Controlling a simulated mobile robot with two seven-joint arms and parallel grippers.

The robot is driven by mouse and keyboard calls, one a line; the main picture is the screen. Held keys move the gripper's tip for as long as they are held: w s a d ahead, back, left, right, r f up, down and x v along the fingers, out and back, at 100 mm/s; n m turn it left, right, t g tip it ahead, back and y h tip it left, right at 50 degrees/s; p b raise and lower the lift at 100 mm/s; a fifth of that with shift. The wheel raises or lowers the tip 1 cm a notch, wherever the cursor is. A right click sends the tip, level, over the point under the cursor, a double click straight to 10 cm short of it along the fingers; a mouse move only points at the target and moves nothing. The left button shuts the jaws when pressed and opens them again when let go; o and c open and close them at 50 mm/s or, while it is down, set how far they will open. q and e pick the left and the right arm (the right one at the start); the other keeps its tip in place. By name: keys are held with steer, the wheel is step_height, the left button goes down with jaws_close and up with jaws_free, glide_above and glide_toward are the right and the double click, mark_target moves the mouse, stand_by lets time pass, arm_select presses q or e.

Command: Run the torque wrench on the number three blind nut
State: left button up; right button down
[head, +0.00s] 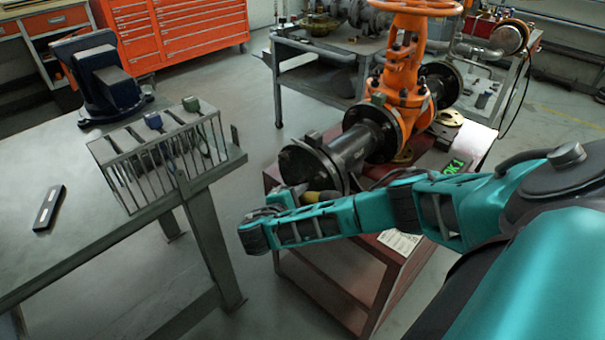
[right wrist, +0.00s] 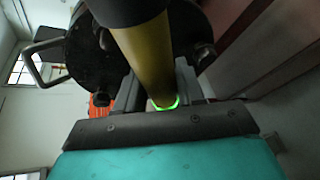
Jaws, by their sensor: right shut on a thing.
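The orange gate valve (head: 404,85) stands on a red cart with a dark pipe spool (head: 362,140) on its near side. A round dark blind flange (head: 302,168) closes the spool's near end, and it also shows in the right wrist view (right wrist: 88,55) with nuts on its rim. I cannot tell which nut is number three. My right gripper (head: 292,195) is shut on the yellow-gripped torque wrench (head: 318,196) just below the flange. In the right wrist view the yellow grip (right wrist: 142,60) runs between the fingers, with a green-lit ring near its end. The wrench's head is hidden.
A grey bench (head: 100,230) at left carries a slotted tool rack (head: 165,150), a blue vise (head: 100,80) and a small dark bar (head: 48,208). A green readout (head: 454,166) sits on the red cart (head: 330,285). Floor shows between bench and cart.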

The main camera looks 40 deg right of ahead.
steer(key=shift+d+r+p, duration=0.2)
steer(key=shift+d+p, duration=0.05)
steer(key=shift+p, duration=0.2)
stand_by(0.6)
steer(key=shift+d+p, duration=0.3)
steer(key=shift+p, duration=0.25)
stand_by(0.9)
steer(key=shift+w+d+p, duration=0.1)
steer(key=shift+d+p, duration=0.2)
steer(key=shift+p, duration=0.1)
stand_by(0.8)
steer(key=shift+d+r, duration=0.1)
steer(key=shift+d, duration=0.3)
stand_by(0.7)
steer(key=shift+p, duration=0.5)
steer(key=shift+a, duration=0.25)
stand_by(0.5)
steer(key=shift+a, duration=0.35)
stand_by(0.4)
